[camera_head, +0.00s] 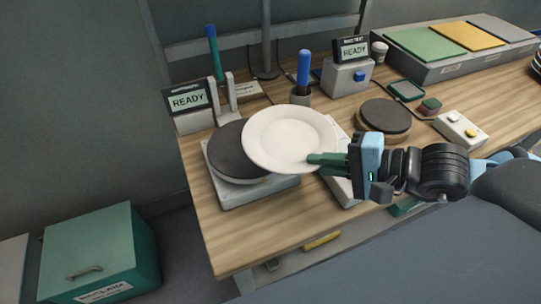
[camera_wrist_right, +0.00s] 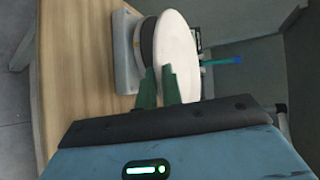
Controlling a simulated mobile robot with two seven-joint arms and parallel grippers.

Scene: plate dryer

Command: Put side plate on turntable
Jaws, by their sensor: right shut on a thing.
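The side plate (camera_head: 290,138) is white and round. My right gripper (camera_head: 322,160) is shut on its right rim. In the head view the plate covers the right part of a dark round turntable (camera_head: 232,145), which stands on a pale square base (camera_head: 262,192) near the table's left end. The right wrist view shows the plate (camera_wrist_right: 180,50) between or beside my green fingers (camera_wrist_right: 160,88), with the dark turntable (camera_wrist_right: 147,42) close behind it. I cannot tell whether plate and turntable touch. My left gripper is not in view.
A second dark round disc (camera_head: 384,115) sits farther right. Behind stand two READY displays (camera_head: 188,100) (camera_head: 354,49), a holder with a blue handle (camera_head: 303,75) and a green-handled tool (camera_head: 214,52). A small button box (camera_head: 461,130) is at right. A green bin (camera_head: 90,252) stands on the floor.

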